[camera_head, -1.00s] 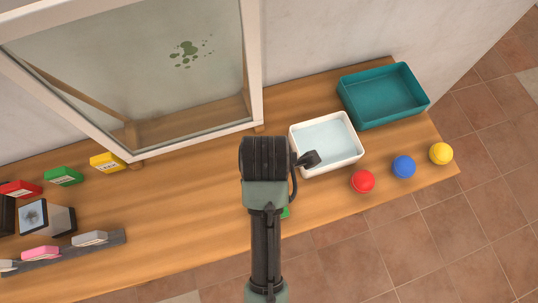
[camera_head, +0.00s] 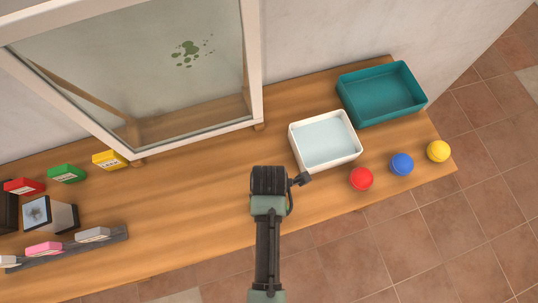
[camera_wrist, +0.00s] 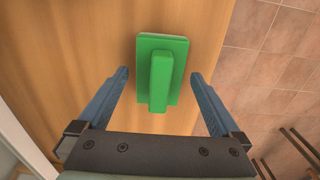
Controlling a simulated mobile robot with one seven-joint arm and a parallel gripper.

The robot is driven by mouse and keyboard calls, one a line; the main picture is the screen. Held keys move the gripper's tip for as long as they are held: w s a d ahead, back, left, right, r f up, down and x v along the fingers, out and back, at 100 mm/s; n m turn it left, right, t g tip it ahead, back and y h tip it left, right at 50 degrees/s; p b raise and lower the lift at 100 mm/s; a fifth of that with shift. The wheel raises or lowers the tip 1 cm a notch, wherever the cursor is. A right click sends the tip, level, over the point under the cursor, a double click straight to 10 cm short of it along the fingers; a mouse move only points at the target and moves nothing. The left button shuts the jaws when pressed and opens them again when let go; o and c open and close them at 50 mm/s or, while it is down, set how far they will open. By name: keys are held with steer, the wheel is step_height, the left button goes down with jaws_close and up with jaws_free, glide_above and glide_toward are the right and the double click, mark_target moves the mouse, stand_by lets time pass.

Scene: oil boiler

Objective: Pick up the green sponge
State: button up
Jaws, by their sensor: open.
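The green sponge (camera_wrist: 174,55) shows in the wrist view as a flat green block with a raised green handle along its middle. It lies on the wooden table near the edge. My gripper (camera_wrist: 159,74) is open, with one finger to the left and one to the right of the sponge's lower part in the picture. I see no contact; the height gap is hard to judge. In the head view my arm hides the sponge and the gripper fingers.
A white tub of water (camera_head: 352,156) and a teal bin (camera_head: 347,107) stand right of my arm. Red (camera_head: 361,179), blue (camera_head: 402,164) and yellow (camera_head: 438,151) balls lie near the table's edge. A framed glass pane (camera_head: 254,60) with green stains stands at the back.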

steer(key=shift+f, duration=0.2)
steer(key=c, duration=1.3)
steer(key=shift+o, duration=0.2)
step_height(320, 180, up, 10)
steer(key=shift+r, duration=0.1)
